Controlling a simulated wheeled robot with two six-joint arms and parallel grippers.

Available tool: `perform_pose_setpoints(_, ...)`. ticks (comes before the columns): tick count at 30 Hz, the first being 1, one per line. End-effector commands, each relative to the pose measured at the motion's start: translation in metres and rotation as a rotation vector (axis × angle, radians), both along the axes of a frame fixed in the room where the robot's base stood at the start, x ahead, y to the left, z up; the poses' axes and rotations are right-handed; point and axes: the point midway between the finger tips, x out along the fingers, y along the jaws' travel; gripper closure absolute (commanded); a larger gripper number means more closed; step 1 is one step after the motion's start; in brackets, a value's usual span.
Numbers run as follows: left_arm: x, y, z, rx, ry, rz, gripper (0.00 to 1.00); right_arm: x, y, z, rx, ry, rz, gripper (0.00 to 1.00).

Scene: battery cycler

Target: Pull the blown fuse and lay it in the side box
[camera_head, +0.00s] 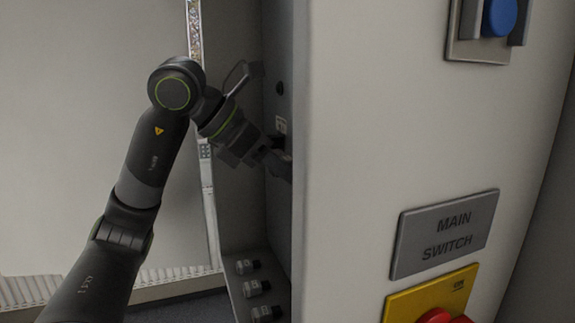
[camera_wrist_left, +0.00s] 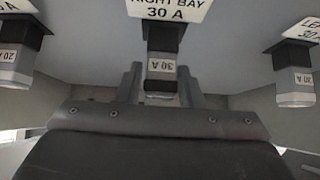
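My left gripper (camera_wrist_left: 163,88) is open, with one finger on each side of this fuse and small gaps visible. In the head view my left gripper (camera_head: 276,163) reaches into the cabinet opening, its tips partly hidden in shadow by the cabinet edge. Whether the fuse is blown cannot be told. I cannot identify the side box. My right gripper is not in view.
Several dark cylinders (camera_head: 254,287) sit low inside the cabinet. The white cabinet wall (camera_head: 350,150) stands close right of my gripper, with a "MAIN SWITCH" plate (camera_head: 443,234) and red knob (camera_head: 436,316).

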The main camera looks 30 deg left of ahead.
Motion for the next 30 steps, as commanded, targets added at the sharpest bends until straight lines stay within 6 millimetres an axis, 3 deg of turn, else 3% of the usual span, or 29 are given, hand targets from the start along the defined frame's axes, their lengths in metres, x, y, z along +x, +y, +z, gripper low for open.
perform_pose_setpoints(5,0.000,0.000,0.000,0.000,0.000,0.000,0.88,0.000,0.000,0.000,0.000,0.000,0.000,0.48)
perform_pose_setpoints(30,-0.021,0.019,-0.001,0.000,0.000,0.001,0.88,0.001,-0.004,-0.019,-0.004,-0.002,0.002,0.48)
